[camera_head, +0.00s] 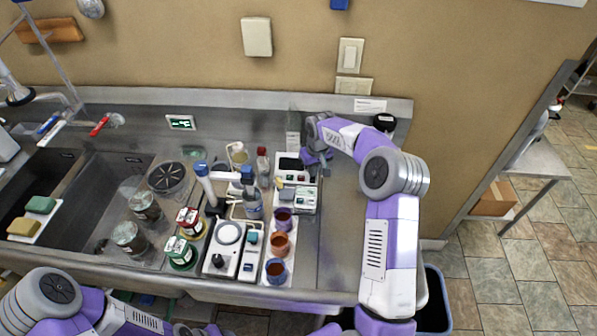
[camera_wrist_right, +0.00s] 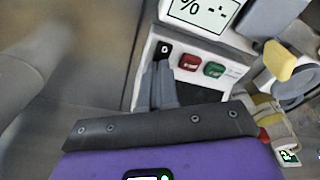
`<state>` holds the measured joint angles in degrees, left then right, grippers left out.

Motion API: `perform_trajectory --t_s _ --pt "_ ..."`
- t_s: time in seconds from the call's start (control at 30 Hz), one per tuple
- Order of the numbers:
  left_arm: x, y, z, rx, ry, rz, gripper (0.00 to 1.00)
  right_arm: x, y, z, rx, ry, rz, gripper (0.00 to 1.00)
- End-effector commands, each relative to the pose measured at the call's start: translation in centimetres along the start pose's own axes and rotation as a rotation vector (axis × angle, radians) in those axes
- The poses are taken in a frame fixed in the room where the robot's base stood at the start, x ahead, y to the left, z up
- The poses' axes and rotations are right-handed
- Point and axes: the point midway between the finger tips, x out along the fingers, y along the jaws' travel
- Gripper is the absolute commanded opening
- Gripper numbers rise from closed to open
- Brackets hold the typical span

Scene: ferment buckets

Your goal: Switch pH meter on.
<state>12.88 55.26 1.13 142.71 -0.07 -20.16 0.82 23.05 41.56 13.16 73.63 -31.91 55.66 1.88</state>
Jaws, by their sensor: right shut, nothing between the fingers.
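In the right wrist view a white meter (camera_wrist_right: 153,72) has a lit display (camera_wrist_right: 205,10) showing "% -.-". Below the display are a black button marked 0 (camera_wrist_right: 164,50), a red button (camera_wrist_right: 189,62) and a green button (camera_wrist_right: 214,69). No pH label is legible, so I cannot tell whether this is the pH meter. My right gripper (camera_wrist_right: 162,82) is shut and empty, its tips near the black button; contact cannot be told. In the head view my right gripper (camera_head: 318,162) is beside the white instruments at the counter's back. My left arm shows at lower left; its fingers are not discernible.
Bottles, a scale (camera_head: 229,233), cups on a white tray (camera_head: 275,250) and red- and green-lidded jars (camera_head: 182,251) crowd the counter left of my right arm. The counter's right end (camera_head: 343,230) is clear.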

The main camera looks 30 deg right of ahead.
Motion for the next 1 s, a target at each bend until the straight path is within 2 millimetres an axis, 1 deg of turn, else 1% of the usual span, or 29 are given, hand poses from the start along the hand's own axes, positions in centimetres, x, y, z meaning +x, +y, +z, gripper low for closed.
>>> perform_trajectory --t_s 0.53,0.67,0.77,1.0 --pt "0.5 -0.2 0.0 0.0 0.0 0.0 0.43 0.9 0.0 0.2 -0.001 -0.002 -0.001 0.0" --pt "0.4 -0.1 0.0 0.0 0.0 0.0 0.43 0.9 0.0 0.2 0.0 -0.004 -0.001 0.0" --pt "0.1 0.0 0.0 0.0 0.0 0.0 0.43 0.4 -0.1 0.1 0.0 -0.004 -0.001 0.0" --pt "-1.3 0.5 0.1 0.0 0.0 0.0 0.43 -1.6 0.0 -0.2 -0.001 -0.002 0.0 0.0"
